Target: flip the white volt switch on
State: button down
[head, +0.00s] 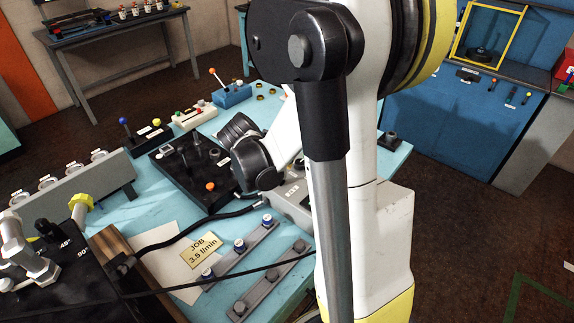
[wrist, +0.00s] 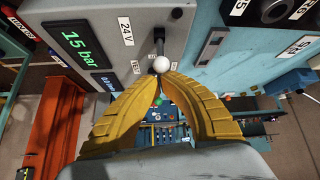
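A narrow gap shows between the fingers. I cannot tell whether the tips touch the stem or are apart from it. In the head view my arm covers much of the work area and I cannot make out the fingers or the white knob.
A green display (wrist: 80,45) reads 15 bar left of the switch. Dark floor lies open at the right.

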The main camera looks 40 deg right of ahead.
jog(key=shift+a+h+b, duration=0.6)
jog(key=shift+h+b, duration=0.05)
jog(key=shift+h, duration=0.25)
jog(key=shift+a, duration=0.35)
jog(key=shift+r, duration=0.25)
jog(key=shift+r+p, duration=0.35)
jog(key=shift+r, duration=0.3)
jog(key=shift+d, duration=0.1)
